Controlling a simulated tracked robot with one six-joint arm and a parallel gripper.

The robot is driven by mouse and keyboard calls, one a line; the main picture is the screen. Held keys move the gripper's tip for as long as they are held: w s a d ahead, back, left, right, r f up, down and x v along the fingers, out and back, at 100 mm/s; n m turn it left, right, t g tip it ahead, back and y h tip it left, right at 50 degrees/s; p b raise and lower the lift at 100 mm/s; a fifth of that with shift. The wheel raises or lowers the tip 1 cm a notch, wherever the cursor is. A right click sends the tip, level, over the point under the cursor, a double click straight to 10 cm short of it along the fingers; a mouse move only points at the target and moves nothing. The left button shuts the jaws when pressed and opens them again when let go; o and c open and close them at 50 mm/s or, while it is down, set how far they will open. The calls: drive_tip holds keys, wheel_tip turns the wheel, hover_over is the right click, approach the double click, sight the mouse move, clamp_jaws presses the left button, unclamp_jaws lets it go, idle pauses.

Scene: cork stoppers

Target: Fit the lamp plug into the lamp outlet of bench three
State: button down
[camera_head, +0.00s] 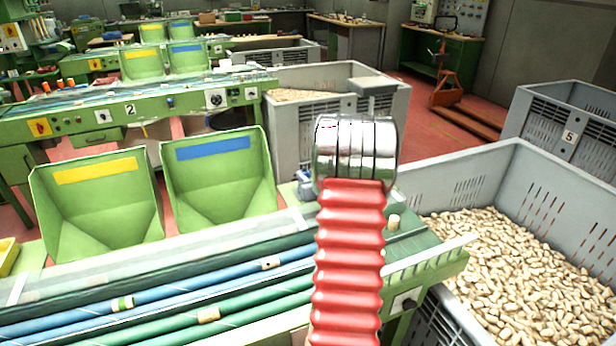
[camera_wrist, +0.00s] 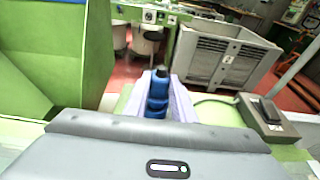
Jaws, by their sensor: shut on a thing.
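In the wrist view my gripper (camera_wrist: 172,88) has its pale lavender fingers shut on a blue plug (camera_wrist: 157,95) with a dark tip. The plug is held out over the green bench top, pointing away from the camera. I cannot see it touching any outlet. A brown box with a raised black part (camera_wrist: 268,112) sits on the bench to the right, and a green cable runs left from it. I cannot tell whether this is the lamp outlet. In the head view my arm hides most of the gripper; a small blue piece (camera_head: 304,183) shows just left of it.
Two green hoppers, yellow-marked (camera_head: 98,210) and blue-marked (camera_head: 218,185), stand left on the near bench. Blue and green rollers (camera_head: 200,290) run along its front. A grey crate of corks (camera_head: 500,155) is on the right. Bench 2 (camera_head: 130,112) stands behind.

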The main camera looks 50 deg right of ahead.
drive_tip(key=shift+f, duration=0.7)
idle(0.7)
drive_tip(key=c, duration=1.4)
unclamp_jaws()
drive_tip(key=shift+f, duration=0.1)
drive_tip(key=v, duration=1.3)
drive_tip(key=shift+s+a, duration=0.2)
drive_tip(key=shift+s, duration=0.15)
drive_tip(key=shift+s, duration=0.1)
